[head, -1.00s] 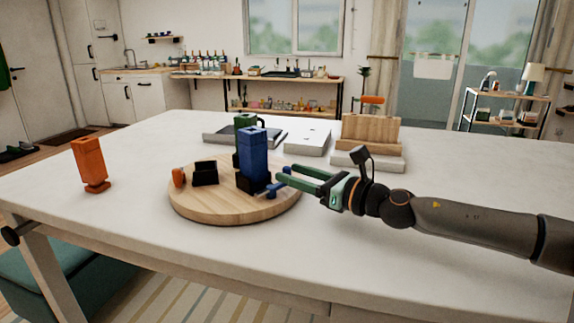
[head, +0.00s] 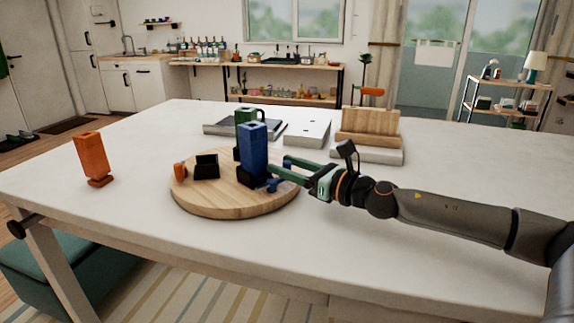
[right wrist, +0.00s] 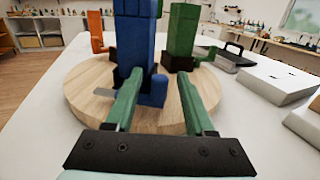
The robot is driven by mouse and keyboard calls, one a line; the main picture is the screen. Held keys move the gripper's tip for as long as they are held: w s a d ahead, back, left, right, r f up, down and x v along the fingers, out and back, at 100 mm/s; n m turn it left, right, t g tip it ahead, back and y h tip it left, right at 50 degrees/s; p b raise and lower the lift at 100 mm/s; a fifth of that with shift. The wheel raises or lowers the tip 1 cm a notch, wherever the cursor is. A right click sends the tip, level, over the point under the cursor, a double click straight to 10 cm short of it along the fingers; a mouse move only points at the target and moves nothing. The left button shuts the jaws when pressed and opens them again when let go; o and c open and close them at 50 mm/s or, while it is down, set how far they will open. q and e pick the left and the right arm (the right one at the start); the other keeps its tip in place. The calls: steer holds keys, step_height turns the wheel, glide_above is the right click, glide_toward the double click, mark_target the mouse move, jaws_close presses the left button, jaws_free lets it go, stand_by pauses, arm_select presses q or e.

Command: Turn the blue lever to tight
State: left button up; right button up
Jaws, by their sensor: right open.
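A tall blue block (head: 253,145) stands upright in a black base on the round wooden board (head: 230,207). The blue lever (head: 274,186) sticks out low at its right side, and it also shows in the right wrist view (right wrist: 154,96). My right gripper (head: 278,164) is open, with its green fingers reaching in from the right, close to the block. In the right wrist view my gripper (right wrist: 160,75) has the lever partly behind its left finger and partly in the gap. I cannot tell whether a finger touches it. My left gripper is not in view.
A green block (right wrist: 182,32) stands behind the blue one. A black open holder (head: 206,170) and a small orange piece (head: 180,171) sit on the board's left. An orange block (head: 92,155) stands farther left. A wooden rack (head: 369,127) stands behind my right arm. The front table is clear.

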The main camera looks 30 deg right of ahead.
jaws_close()
stand_by(0.3)
stand_by(0.3)
